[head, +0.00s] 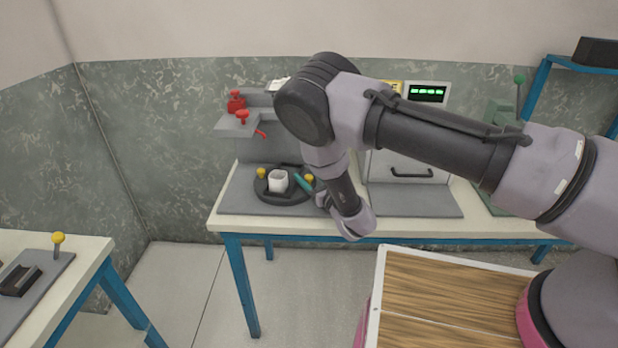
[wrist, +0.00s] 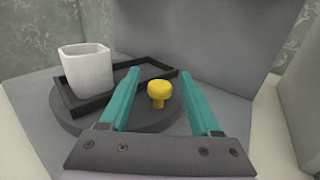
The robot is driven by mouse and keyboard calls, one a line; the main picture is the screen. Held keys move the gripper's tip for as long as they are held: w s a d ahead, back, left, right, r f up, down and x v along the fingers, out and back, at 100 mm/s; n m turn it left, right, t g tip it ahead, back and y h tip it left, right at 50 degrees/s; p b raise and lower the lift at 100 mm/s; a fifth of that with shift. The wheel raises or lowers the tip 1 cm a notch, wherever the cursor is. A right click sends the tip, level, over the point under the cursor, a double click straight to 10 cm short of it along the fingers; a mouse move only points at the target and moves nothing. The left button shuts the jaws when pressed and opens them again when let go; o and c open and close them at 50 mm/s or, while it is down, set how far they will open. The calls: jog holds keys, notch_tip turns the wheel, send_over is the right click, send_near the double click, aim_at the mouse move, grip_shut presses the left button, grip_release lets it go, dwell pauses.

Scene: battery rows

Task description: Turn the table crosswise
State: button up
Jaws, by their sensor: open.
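The round dark turntable (head: 270,196) stands on a grey plate at the front of a machine. It carries a black tray (wrist: 98,101) with a white cup (head: 278,181) standing upright in it; the cup also shows in the wrist view (wrist: 87,70). A yellow knob (head: 261,173) shows at its left edge and another yellow knob (head: 309,178) at its right edge. My gripper (head: 304,184) is open at the right knob. In the wrist view the teal fingers (wrist: 160,73) lie either side of that knob (wrist: 160,90); I cannot tell whether they touch it.
Red knobs (head: 242,117) sit on the machine above the turntable. To the right is a grey box with a dark handle (head: 411,175). A wood-topped surface (head: 450,290) is in front, and another bench (head: 90,243) stands at left. Bare floor lies between.

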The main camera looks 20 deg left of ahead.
grip_shut()
dwell(1.4)
